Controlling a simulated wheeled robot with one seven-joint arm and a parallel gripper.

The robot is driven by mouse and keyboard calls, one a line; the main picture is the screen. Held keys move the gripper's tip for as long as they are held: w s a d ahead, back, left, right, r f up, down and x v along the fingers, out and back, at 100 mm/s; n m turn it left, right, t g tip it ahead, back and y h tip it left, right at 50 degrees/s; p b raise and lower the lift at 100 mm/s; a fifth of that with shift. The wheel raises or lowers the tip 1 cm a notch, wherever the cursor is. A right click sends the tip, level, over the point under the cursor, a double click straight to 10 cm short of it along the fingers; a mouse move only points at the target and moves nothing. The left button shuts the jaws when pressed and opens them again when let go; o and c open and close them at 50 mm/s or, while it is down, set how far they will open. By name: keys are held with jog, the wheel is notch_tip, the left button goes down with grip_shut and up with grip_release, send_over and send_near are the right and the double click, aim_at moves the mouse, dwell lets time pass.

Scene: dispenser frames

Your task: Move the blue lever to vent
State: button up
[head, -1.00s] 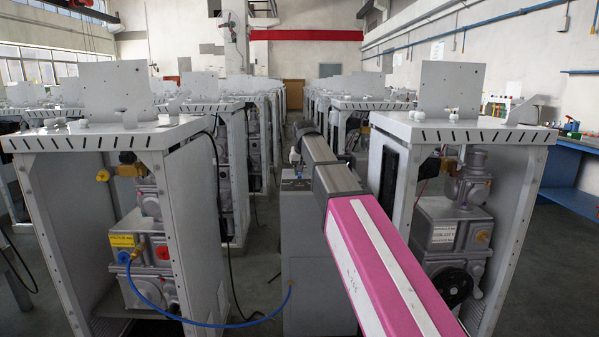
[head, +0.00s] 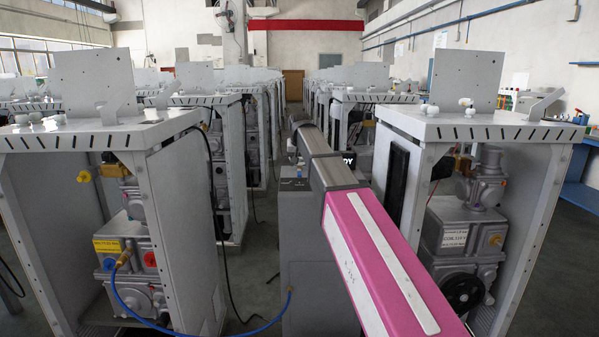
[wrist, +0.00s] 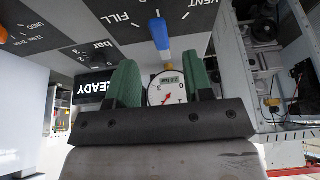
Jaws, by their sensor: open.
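The blue lever (wrist: 161,36) shows at the top middle of the wrist view, on a dark panel. The word FILL (wrist: 127,19) is printed left of it and VENT (wrist: 204,4) at its upper right. The lever points between these two words in the picture. My gripper (wrist: 160,62) is open, with one green finger on each side of the lever's line. The lever lies just beyond the fingertips, and I see no contact. In the head view my arm hides the gripper and lever.
A round gauge (wrist: 167,90) sits between the fingers in the wrist view. A black READY display (wrist: 92,89) is left of them. In the head view, open-framed cabinets stand left (head: 175,200) and right (head: 535,190). A blue hose (head: 225,329) runs low in front.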

aim_at(299, 173)
jog(key=shift+x, duration=2.6)
grip_shut()
